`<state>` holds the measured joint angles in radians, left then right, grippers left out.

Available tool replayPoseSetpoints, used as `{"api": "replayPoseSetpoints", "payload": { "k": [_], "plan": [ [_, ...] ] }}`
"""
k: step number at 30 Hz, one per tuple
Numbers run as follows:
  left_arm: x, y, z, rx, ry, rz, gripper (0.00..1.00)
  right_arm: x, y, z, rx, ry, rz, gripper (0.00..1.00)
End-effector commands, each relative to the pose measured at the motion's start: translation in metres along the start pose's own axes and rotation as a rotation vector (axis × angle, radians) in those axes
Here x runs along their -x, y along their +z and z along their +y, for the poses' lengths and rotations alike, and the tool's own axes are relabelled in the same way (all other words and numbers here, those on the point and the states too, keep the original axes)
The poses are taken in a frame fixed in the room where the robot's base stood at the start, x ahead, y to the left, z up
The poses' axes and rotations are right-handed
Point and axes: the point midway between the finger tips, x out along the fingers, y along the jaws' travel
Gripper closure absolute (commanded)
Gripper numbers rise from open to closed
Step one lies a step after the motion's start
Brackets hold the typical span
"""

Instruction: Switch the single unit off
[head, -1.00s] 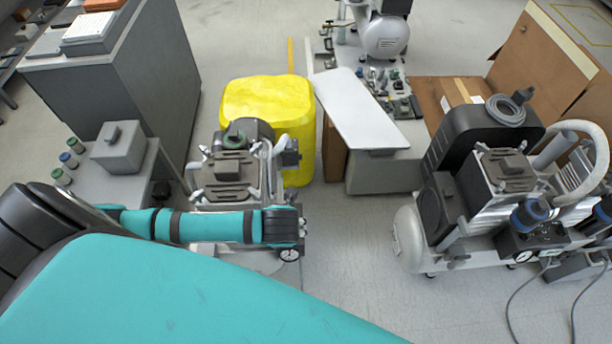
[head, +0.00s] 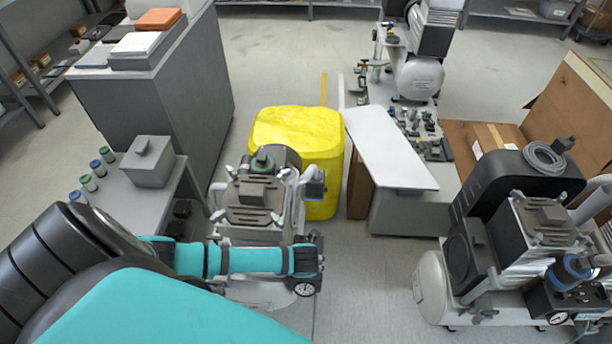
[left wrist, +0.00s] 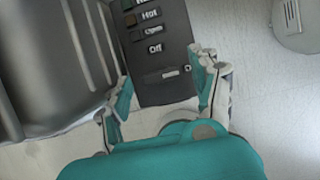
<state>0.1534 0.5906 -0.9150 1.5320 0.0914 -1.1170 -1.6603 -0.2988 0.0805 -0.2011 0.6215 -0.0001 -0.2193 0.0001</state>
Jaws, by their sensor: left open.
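A small compressor (head: 253,196) with one finned motor head stands on the floor behind my left arm in the head view. A dark control box with a gauge (head: 305,288) shows at its right side, by the end of my arm. In the left wrist view, a dark switch panel (left wrist: 160,65) carries labels, with "Hot" and "Off" readable. My left gripper (left wrist: 166,80) is open, its fingers either side of the panel's lower end. I cannot tell whether they touch it. In the head view its fingers are not clearly visible. My right gripper is not in view.
A larger compressor (head: 505,245) stands at the right. A yellow container (head: 300,130) and a white-topped bench (head: 390,150) stand behind the small compressor. A grey side table (head: 125,200) with a box and jars is at the left. Floor between the compressors is clear.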

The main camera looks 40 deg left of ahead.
Motion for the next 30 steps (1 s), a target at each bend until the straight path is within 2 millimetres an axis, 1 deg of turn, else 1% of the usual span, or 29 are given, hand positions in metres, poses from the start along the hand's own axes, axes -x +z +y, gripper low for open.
{"api": "replayPoseSetpoints", "payload": {
  "k": [3,11,21,24,30],
  "plan": [
    [-0.0056,0.0001,-0.0004,0.000,0.000,0.000,0.37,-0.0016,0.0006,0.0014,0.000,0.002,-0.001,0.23],
    [-0.0059,0.0002,-0.0003,0.000,-0.001,0.000,0.37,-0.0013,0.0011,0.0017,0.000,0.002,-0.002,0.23],
    [-0.0058,0.0001,-0.0001,0.000,0.000,0.000,0.81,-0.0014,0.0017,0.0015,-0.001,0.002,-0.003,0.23],
    [-0.0058,0.0000,-0.0001,0.000,0.000,0.000,0.92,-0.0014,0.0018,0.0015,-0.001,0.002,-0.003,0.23],
    [-0.0049,0.0003,-0.0004,0.014,0.005,0.000,0.92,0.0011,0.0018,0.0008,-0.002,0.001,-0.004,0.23]
  ]
}}
